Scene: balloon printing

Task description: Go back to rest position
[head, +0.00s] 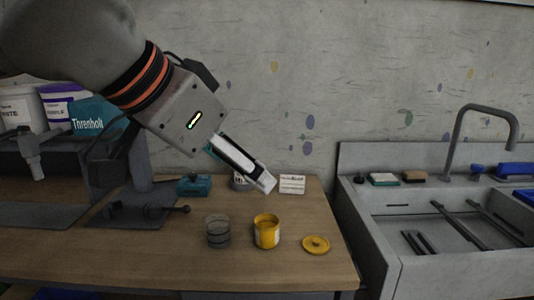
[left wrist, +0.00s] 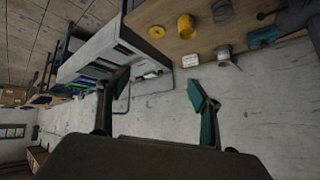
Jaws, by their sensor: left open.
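My left arm comes in from the upper left of the head view. Its gripper (head: 268,184) hangs in the air over the back of the wooden table (head: 290,268), pointing down to the right. In the left wrist view the left gripper (left wrist: 155,95) has its two fingers spread apart with nothing between them. An open yellow jar (head: 267,236) stands upright on the table, with its yellow lid (head: 316,244) lying flat to its right. Neither touches the gripper. My right gripper is in neither view.
A clear cup (head: 218,232) stands left of the jar. A teal box (head: 194,186) and a white block (head: 292,184) sit at the back. A machine (head: 140,205) and tubs (head: 20,108) are at left. A sink (head: 450,255) with a faucet (head: 455,140) is at right.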

